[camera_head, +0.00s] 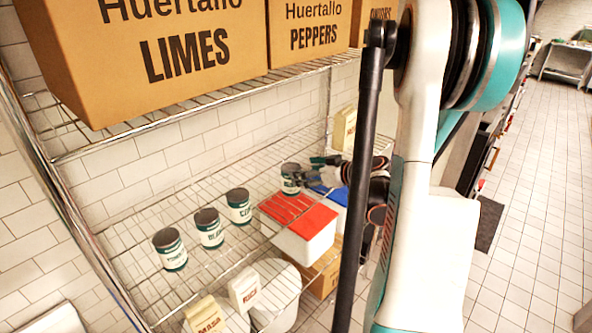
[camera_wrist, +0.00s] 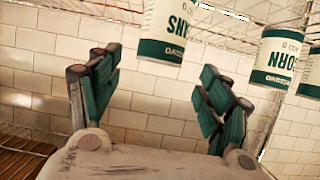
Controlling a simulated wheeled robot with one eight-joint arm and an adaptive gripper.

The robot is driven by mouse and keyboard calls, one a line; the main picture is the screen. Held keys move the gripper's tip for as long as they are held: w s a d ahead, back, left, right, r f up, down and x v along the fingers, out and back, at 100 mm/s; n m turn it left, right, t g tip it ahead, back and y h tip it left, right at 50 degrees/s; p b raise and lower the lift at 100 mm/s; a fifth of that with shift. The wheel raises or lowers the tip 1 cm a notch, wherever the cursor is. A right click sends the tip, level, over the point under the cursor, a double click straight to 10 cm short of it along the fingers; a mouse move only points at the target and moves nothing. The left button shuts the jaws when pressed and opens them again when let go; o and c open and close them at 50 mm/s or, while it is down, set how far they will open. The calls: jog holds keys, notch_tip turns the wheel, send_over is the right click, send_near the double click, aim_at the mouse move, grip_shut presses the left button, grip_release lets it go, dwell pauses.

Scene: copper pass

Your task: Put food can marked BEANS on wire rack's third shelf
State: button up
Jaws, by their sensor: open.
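The BEANS can (camera_head: 291,178) stands upright at the right end of a row of cans on the wire rack's shelf (camera_head: 205,268) below the boxes. In the wrist view, which is upside down, the can (camera_wrist: 165,32) is cut off by the top edge, and only part of its label shows. My gripper (camera_head: 318,172) is open just right of the can. In the wrist view the can appears between the spread fingertips of my gripper (camera_wrist: 160,75). I cannot tell whether they reach around it. The rack's shelf numbers are not shown.
A CORN can (camera_head: 239,206) and two more cans (camera_head: 209,228) (camera_head: 170,250) stand left of the BEANS can. Boxes marked LIMES (camera_head: 180,50) and PEPPERS (camera_head: 308,30) fill the shelf above.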

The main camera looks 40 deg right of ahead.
jog(key=shift+v, duration=2.4)
